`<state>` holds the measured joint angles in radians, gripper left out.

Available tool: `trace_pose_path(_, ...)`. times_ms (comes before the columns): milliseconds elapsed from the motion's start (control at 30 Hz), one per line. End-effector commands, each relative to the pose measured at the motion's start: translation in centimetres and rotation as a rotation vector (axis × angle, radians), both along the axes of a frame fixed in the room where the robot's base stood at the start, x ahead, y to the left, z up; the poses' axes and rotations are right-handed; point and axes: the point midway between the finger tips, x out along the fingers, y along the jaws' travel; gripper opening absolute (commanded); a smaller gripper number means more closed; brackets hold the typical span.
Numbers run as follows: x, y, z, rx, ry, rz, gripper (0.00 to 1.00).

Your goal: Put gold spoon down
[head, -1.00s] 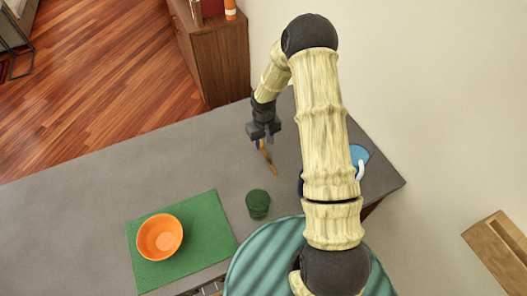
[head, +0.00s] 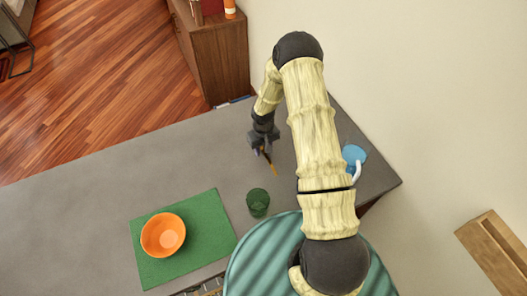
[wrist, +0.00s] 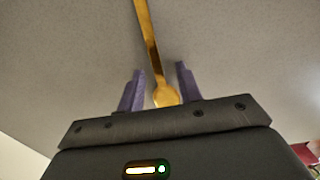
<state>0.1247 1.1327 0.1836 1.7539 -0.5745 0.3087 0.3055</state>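The gold spoon (head: 272,166) is at the grey table's surface, right of the middle in the head view; I cannot tell whether its whole length touches the table. My gripper (head: 262,151) is low over the table at the spoon's far end. In the wrist view the spoon (wrist: 150,40) runs from the top edge down between the two purple fingers of my gripper (wrist: 160,88). Its wider end lies between them, with a gap on each side. The fingers are apart and open.
A dark green cup (head: 258,203) stands nearby on the table (head: 90,190). An orange bowl (head: 163,235) sits on a green mat (head: 215,240). A blue mug (head: 354,155) is partly behind my arm. A teal ribbed round thing (head: 262,255) is in front. The table's left is clear.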

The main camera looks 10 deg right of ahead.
Motion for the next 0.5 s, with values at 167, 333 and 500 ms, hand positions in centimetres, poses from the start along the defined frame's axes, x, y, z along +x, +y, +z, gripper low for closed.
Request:
trace_pose_path(167,0.01,-0.04,0.02,0.0,0.0,-0.001,0.14)
trace_pose_path(333,0.0,-0.1,0.03,0.0,0.0,-0.002,0.0)
trace_pose_path(500,0.01,-0.1,0.03,0.0,0.0,-0.002,0.0)
